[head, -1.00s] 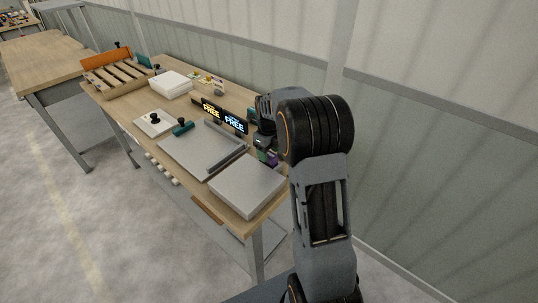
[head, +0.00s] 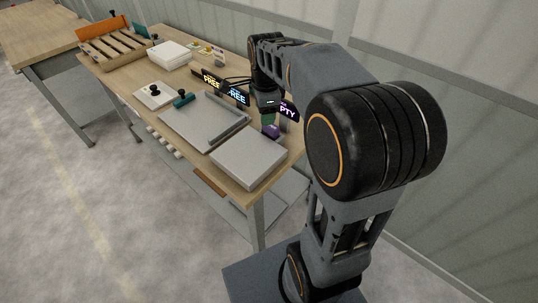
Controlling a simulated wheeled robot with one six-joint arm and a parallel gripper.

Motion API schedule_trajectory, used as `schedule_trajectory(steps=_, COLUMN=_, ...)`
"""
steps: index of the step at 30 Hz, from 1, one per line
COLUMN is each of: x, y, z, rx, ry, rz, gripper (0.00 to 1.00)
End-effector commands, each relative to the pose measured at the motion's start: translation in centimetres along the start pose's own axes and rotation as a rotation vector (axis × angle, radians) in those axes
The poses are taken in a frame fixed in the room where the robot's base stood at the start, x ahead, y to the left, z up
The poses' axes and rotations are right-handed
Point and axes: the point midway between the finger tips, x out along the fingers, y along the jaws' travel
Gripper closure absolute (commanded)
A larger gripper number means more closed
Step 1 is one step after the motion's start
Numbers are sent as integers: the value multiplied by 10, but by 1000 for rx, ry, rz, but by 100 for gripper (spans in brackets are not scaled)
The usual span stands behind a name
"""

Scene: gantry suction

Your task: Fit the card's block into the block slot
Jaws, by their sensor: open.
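My gripper (head: 265,104) hangs down over the right back part of the table, beside the signs. It is small and dark here; its fingertips are hard to make out, and I see nothing held. A purple block-like piece (head: 271,131) sits on the table just below it, with a dark green piece (head: 267,117) close behind. A purple-lettered sign (head: 288,111) reading "PTY" stands to the right, its left part hidden. A small upright card (head: 217,55) stands at the back; its print is too small to read. I cannot tell which opening is the block slot.
Signs reading "FREE" stand in yellow (head: 211,83) and blue (head: 238,96). A grey tray (head: 190,118), a grey slab (head: 249,158), a white plate with a black knob (head: 153,98), a teal-handled tool (head: 184,98), white boxes (head: 168,53) and a slatted rack (head: 110,43) share the table.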

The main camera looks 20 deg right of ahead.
Motion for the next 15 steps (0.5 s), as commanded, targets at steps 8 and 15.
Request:
schedule_trajectory(steps=8, x=-4, y=92, z=23, rx=-979, ry=35, rz=-125, gripper=43)
schedule_trajectory(steps=15, x=9, y=141, z=29, rx=-1530, ry=104, rz=-185, gripper=43)
